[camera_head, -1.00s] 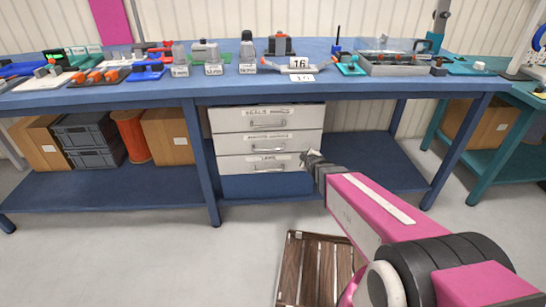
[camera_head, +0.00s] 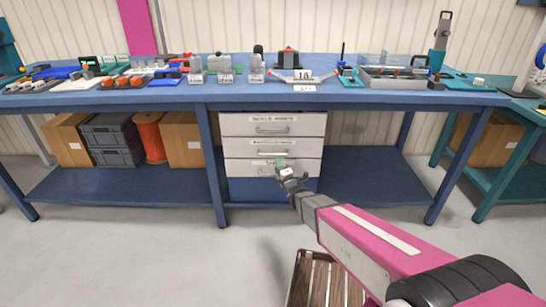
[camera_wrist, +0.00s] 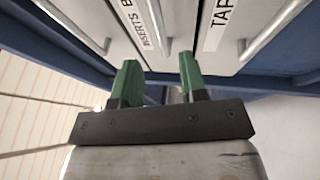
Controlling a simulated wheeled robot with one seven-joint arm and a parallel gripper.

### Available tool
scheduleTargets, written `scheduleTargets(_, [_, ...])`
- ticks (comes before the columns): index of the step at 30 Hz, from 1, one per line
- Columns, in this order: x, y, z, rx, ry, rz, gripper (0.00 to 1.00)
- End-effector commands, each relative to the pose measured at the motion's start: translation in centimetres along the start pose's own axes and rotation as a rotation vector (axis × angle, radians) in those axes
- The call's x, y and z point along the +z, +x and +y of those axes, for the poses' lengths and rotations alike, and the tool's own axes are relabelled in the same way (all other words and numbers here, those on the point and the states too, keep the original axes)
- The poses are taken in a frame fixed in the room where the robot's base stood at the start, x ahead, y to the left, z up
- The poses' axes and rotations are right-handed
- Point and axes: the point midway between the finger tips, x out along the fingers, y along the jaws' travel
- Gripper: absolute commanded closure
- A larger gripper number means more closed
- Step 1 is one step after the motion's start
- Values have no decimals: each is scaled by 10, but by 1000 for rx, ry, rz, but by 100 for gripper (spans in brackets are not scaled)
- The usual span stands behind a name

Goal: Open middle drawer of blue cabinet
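A stack of three white drawers hangs under the blue workbench. Each has a label and a metal bar handle. The middle drawer (camera_head: 243,147) looks shut, level with the top drawer (camera_head: 240,125) and bottom drawer (camera_head: 243,168). My gripper (camera_head: 282,166) is in front of the stack, just below the middle handle (camera_head: 272,152) in the picture. In the wrist view the drawers appear turned sideways. The green fingers of my gripper (camera_wrist: 161,77) are apart. The middle handle (camera_wrist: 167,52) lines up with the gap between them; I cannot tell whether it is between the fingertips or beyond.
The blue workbench (camera_head: 350,97) carries tools and parts. Its blue leg (camera_head: 213,170) stands left of the drawers. Grey crates (camera_head: 113,140), cardboard boxes and an orange reel (camera_head: 149,137) sit on the lower shelf. A wooden slatted pallet (camera_head: 318,280) lies on the floor below my arm.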

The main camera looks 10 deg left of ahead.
Motion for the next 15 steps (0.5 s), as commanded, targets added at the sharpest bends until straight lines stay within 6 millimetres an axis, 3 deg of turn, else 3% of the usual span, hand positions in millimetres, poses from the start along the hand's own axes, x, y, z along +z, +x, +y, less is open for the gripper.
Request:
scheduleTargets(9, [0,59,-2,-1,2,0,61])
scheduleTargets(15, [0,80,-1,-1,2,-1,61])
